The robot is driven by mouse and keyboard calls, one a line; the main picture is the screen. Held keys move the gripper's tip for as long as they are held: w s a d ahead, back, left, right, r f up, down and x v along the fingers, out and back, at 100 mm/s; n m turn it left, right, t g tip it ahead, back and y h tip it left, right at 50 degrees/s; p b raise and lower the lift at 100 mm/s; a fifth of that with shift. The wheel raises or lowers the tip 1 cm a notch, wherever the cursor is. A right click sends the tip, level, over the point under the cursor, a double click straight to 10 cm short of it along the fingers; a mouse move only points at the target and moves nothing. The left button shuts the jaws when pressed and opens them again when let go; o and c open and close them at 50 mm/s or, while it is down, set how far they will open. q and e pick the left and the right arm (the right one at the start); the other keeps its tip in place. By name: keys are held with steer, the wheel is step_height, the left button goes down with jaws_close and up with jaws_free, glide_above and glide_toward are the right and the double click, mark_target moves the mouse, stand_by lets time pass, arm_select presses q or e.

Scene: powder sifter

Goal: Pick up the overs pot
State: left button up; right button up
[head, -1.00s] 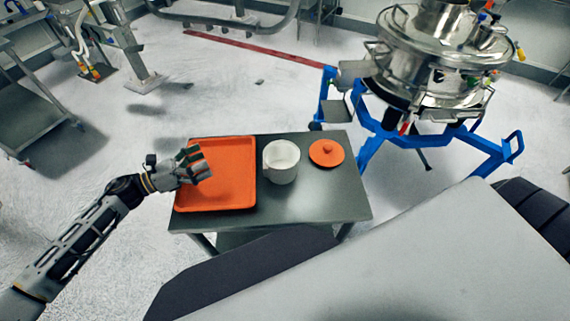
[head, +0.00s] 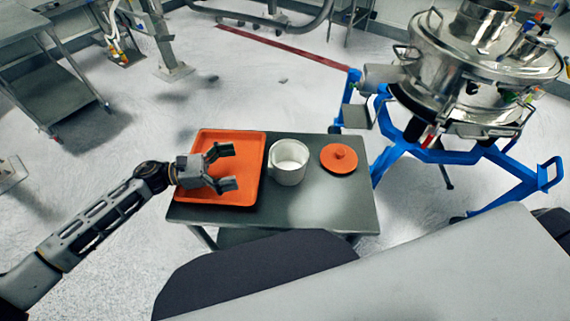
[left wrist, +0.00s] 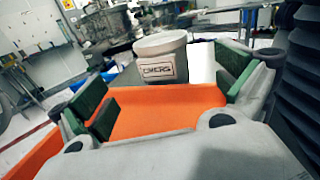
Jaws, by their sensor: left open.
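The overs pot is a white round pot (head: 289,163), open at the top, standing upright on the dark table. In the left wrist view the pot (left wrist: 160,60) carries a label reading OVERS and stands ahead, between the fingers in the picture but beyond them. My left gripper (head: 229,168) is open and empty above the orange tray, to the left of the pot and apart from it. Its green-padded fingers (left wrist: 165,92) spread wide in the left wrist view. My right gripper is not in view.
The orange tray (head: 211,193) lies on the left of the small dark table (head: 310,205). An orange lid (head: 339,160) with a knob lies right of the pot. A steel sifter (head: 485,75) on a blue frame (head: 440,155) stands behind to the right.

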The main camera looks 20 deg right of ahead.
mark_target(272, 159)
arm_select(q)
steer(key=d, duration=0.2)
steer(key=d+p, duration=0.1)
steer(key=d, duration=0.5)
steer(key=shift+s+r, duration=0.1)
steer(key=shift+s, duration=0.25)
steer(key=shift+d, duration=0.25)
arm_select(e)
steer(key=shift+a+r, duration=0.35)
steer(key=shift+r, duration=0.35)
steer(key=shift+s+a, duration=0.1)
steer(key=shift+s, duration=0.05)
arm_select(q)
steer(key=shift+d+p, duration=0.4)
steer(key=shift+d, duration=0.05)
steer(key=d, duration=0.2)
steer(key=d+p, duration=0.1)
steer(key=shift+s+d, duration=0.2)
steer(key=shift+s, duration=0.05)
steer(key=shift+d, duration=0.4)
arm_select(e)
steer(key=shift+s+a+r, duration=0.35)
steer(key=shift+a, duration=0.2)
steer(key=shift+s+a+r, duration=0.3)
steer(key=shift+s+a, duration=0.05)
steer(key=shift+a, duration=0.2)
